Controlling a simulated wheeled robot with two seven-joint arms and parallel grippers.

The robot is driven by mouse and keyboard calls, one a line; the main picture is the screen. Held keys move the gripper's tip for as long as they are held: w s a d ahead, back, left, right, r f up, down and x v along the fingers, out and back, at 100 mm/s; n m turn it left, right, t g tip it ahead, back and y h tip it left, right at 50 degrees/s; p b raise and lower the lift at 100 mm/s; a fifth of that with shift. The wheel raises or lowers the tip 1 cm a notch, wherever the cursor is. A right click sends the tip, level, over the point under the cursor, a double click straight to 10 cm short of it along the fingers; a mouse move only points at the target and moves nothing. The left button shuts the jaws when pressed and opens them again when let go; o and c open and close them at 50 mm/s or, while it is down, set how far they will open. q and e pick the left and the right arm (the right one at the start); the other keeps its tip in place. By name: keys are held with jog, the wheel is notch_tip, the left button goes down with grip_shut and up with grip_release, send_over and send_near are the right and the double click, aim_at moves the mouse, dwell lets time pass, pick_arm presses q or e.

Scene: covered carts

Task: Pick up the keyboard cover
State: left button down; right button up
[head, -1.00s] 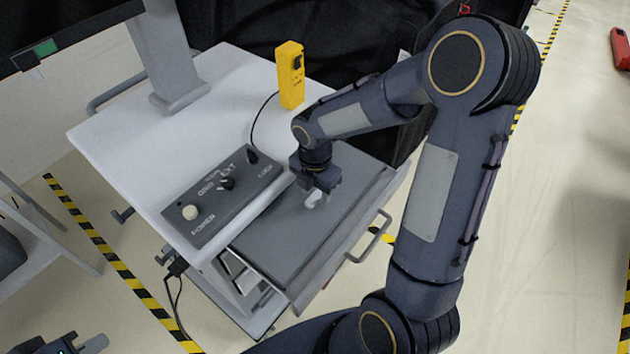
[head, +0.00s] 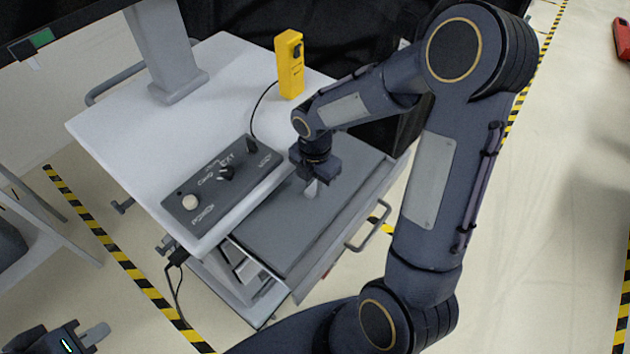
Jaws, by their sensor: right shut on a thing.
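The keyboard cover (head: 290,235) is a flat dark grey panel. It lies level over the pulled-out tray of the white cart, beside the control box. My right gripper (head: 313,186) points down at the middle of the cover and is shut on it at a small light grip piece. The gripper body hides part of this contact. I cannot tell whether the cover is clear of the tray beneath. My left gripper (head: 92,338) is at the bottom left corner, away from the cart. It is cut by the frame edge, and its opening is unclear.
A grey control box (head: 222,184) with knobs sits on the cart top (head: 120,120). A yellow device (head: 290,65) stands behind it, with a cable. A monitor stand (head: 168,60) is at the back left. A tray handle (head: 368,232) sticks out at the right.

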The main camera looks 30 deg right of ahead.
jog(key=shift+r, duration=0.25)
jog(key=shift+r+p, duration=0.8)
jog(key=shift+p, duration=0.05)
jog(key=shift+r, duration=0.1)
jog(key=shift+s+d, duration=0.2)
jog(key=shift+s, duration=0.15)
jog(key=shift+s+d, duration=0.25)
jog(key=shift+s, duration=0.4)
jog(key=shift+s+d, duration=0.25)
jog(key=shift+s, duration=0.4)
jog(key=shift+r+p, duration=0.15)
jog(key=shift+p, duration=0.25)
notch_tip(320, 180, up, 9)
jog(key=p, duration=0.7)
jog(key=shift+p, duration=0.35)
dwell(1.2)
